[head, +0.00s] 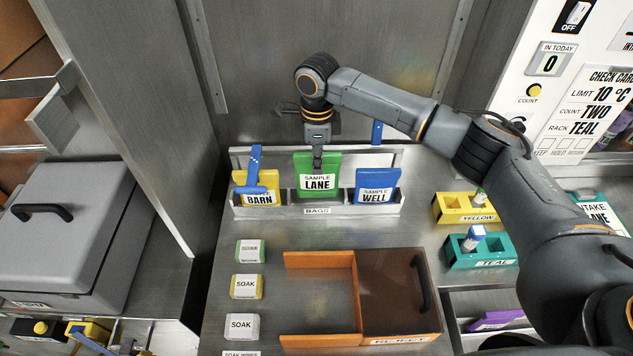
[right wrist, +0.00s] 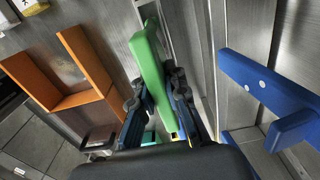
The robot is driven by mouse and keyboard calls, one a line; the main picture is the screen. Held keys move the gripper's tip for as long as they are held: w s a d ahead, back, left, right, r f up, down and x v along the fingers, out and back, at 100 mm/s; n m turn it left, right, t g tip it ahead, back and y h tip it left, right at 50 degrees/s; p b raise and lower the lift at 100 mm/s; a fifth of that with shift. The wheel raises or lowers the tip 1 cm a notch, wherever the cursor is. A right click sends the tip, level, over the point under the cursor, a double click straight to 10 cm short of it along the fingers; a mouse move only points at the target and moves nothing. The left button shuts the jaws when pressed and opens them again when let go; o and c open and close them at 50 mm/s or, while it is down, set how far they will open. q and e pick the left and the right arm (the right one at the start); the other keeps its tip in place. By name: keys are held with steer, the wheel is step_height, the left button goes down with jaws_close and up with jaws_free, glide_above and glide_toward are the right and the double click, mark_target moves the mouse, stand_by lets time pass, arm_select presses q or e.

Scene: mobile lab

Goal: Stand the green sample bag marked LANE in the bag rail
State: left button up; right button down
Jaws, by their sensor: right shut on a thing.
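The green sample bag (head: 317,181) marked LANE is upright at the middle of the bag rail (head: 317,210), between the yellow BARN bag (head: 258,192) and the blue WELL bag (head: 377,187). Its lower edge is behind the rail's front lip, so I cannot tell whether it touches the bottom. My right gripper (head: 317,160) comes from above and is shut on the top of the green bag. In the right wrist view the green bag (right wrist: 150,65) is between the two fingers (right wrist: 158,100). My left gripper is not in view.
Blue clips (head: 253,165) stick up near the BARN and WELL bags. An orange reject bin (head: 320,295) with a brown lid sits in front of the rail. White SOAK blocks (head: 246,286) stand left of it. Yellow (head: 465,207) and teal (head: 482,250) racks stand to the right.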

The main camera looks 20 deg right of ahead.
mark_target(317, 177)
steer(key=shift+s+f, duration=0.15)
steer(key=shift+f, duration=0.65)
step_height(317, 177, down, 4)
steer(key=shift+r+p, duration=0.1)
steer(key=shift+p, duration=0.3)
steer(key=c, duration=1.4)
jaws_free()
steer(key=shift+o, duration=0.2)
step_height(317, 177, up, 12)
steer(key=shift+r+b, duration=0.1)
steer(key=shift+b, duration=1.15)
